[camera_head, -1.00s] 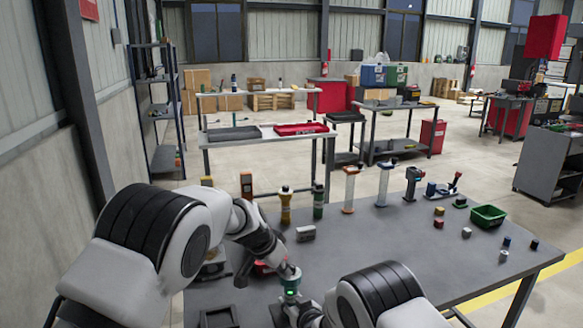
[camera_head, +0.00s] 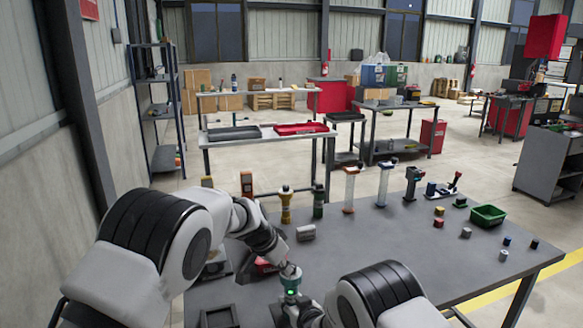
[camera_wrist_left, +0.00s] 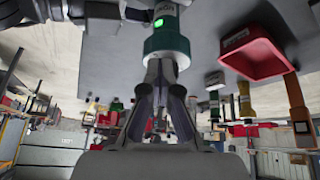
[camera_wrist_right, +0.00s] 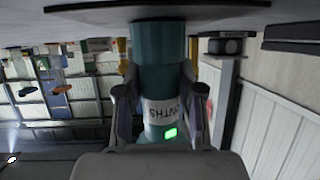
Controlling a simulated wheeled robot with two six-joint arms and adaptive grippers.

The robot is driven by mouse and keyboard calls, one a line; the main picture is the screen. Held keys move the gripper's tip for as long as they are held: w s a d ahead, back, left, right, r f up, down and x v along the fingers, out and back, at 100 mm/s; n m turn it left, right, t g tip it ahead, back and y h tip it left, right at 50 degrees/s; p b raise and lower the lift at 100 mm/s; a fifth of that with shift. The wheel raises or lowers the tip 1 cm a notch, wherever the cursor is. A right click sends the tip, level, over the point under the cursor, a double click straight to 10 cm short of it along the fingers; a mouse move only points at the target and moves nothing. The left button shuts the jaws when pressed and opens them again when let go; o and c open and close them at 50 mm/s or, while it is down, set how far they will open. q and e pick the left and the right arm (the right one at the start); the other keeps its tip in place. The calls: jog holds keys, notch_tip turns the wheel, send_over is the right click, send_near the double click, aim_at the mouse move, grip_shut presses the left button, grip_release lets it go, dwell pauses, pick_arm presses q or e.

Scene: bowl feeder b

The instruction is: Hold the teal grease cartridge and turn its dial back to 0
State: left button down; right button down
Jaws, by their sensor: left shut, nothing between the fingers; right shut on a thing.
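The teal grease cartridge (camera_head: 290,284) stands upright near the front of the table, with a small green light lit. In the right wrist view the cartridge (camera_wrist_right: 160,60) has a white label and a lit green display. My right gripper (camera_wrist_right: 160,105) is shut on its body, one finger on each side. My left gripper (camera_head: 289,268) is at the cartridge's top; in the left wrist view its fingers (camera_wrist_left: 167,80) are closed together in front of the teal collar (camera_wrist_left: 165,44), with nothing between them. The dial setting is not readable, and the fingers hide part of the top.
A red bin (camera_wrist_left: 252,52) lies close beside the cartridge. A black square tray (camera_head: 218,318) is at the front left. Yellow (camera_head: 286,208) and dark green (camera_head: 318,204) cylinders stand behind, and a green bin (camera_head: 488,216) is at right.

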pick_arm(q)
jog(key=shift+w+a+f, duration=0.15)
jog(key=shift+w+a, duration=0.1)
dwell(0.3)
jog(key=shift+w+a+f, duration=0.1)
jog(key=shift+w+a, duration=0.3)
jog(key=shift+a+f, duration=0.1)
dwell(0.4)
notch_tip(320, 180, up, 6)
jog(key=shift+a+r, duration=0.25)
jog(key=shift+a, duration=0.05)
dwell(0.4)
